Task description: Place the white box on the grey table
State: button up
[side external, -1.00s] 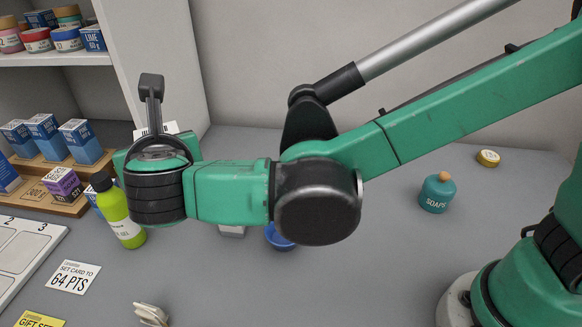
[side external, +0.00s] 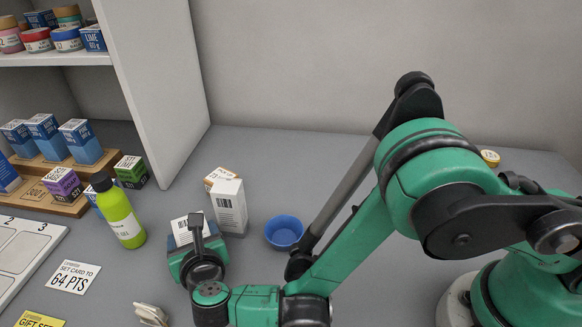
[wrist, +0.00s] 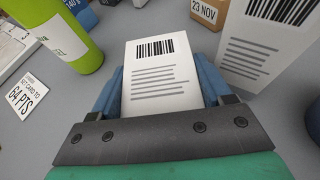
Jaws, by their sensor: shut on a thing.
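A white box with a barcode and printed lines (wrist: 160,85) sits between the blue fingers of my gripper (wrist: 160,76), which is shut on it. In the side view the held white box (side external: 184,227) shows partly above my gripper (side external: 194,240), over the grey table (side external: 390,285). I cannot tell whether its underside touches the table. A second white barcode box (side external: 230,207) stands upright on the table just beyond and to the right. It also shows in the wrist view (wrist: 262,38), apart from the held box.
A tan box (side external: 219,176) is behind the second white box, and a blue bowl (side external: 284,231) is right of it. A lime bottle (side external: 120,216) stands left of my gripper. A price card (side external: 74,277) and a pale clip-like object (side external: 150,314) lie nearby. Table at front centre is partly clear.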

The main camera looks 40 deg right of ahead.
jog(key=shift+f, duration=0.35)
jog(key=shift+f, duration=0.1)
